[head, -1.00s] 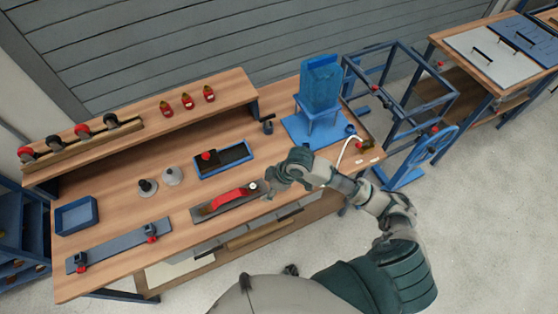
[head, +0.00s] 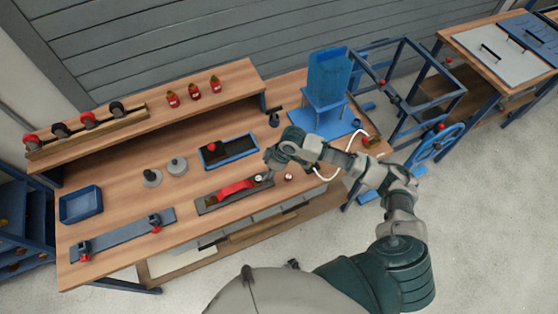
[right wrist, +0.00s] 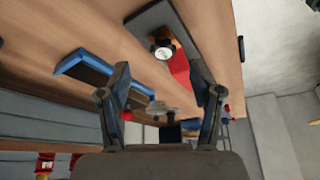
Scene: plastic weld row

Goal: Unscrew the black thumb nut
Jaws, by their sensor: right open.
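A dark fixture plate (head: 207,207) with a red handle-like block (head: 236,188) lies on the bench. A round white-faced part (head: 258,179) sits at its right end; the right wrist view shows it large (right wrist: 162,52). I cannot pick out the black thumb nut for certain. Two grey discs with short posts (head: 152,178) (head: 177,167) stand further left; whether a dark nut sits there is too small to tell. My right gripper (head: 269,160) is above the bench beside the plate's right end, open and empty; its spread fingers show in the right wrist view (right wrist: 165,88). My left gripper is out of view.
A blue-rimmed tray (head: 230,162) lies behind the plate. A blue hopper stand (head: 328,75) and a white hose (head: 358,142) are at the right. A strip with two clamps (head: 120,237) and a blue bin (head: 80,205) lie left. A raised shelf (head: 190,75) runs along the back.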

